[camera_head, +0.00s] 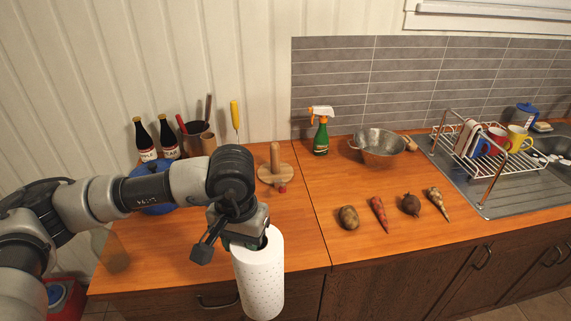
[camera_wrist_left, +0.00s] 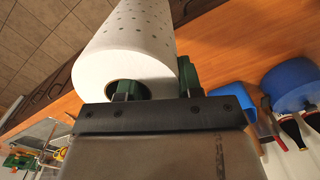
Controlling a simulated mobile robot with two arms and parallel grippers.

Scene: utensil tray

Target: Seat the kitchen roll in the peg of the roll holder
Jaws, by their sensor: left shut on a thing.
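The kitchen roll (camera_head: 259,280) is white with small dots and hangs upright from my left gripper (camera_head: 243,236), at the counter's front edge. In the left wrist view, my left gripper (camera_wrist_left: 158,88) has one finger inside the core of the kitchen roll (camera_wrist_left: 128,45) and the other outside, shut on its wall. The roll holder (camera_head: 276,169) is a round wooden base with an upright wooden peg. It stands on the counter, behind and slightly right of the roll, apart from it. The peg is bare. My right gripper is not in view.
Two dark bottles (camera_head: 168,138) and a utensil pot stand at the back left. A blue bowl (camera_head: 151,197) is partly behind my arm. A spray bottle (camera_head: 320,134), a metal colander (camera_head: 378,146) and several vegetables lie to the right.

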